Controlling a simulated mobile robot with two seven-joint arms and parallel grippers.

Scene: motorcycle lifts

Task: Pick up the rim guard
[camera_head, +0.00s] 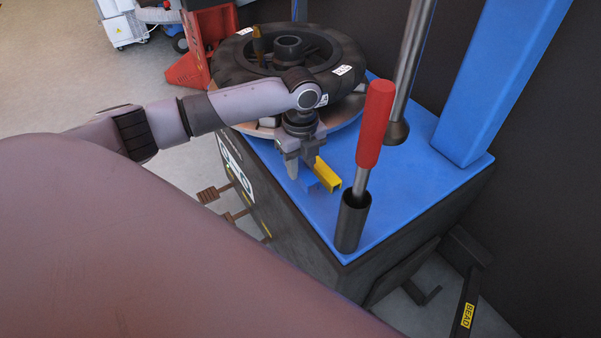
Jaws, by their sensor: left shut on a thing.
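The rim guard (328,174) is a small yellow channel-shaped piece at the front of the blue machine top (405,178). My left gripper (301,166) reaches in from the left and points down, with its fingers shut on the rim guard. Part of the guard is hidden behind the fingers. I cannot tell whether the guard touches the blue top or is just above it. My right gripper is not in view.
A black tyre (348,52) lies on the turntable behind my left gripper. A red-handled lever (375,122) stands in a dark tube (352,220) to the right. A metal post (412,50) and a blue column (505,85) rise farther right. Pedals (213,193) stick out at the left.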

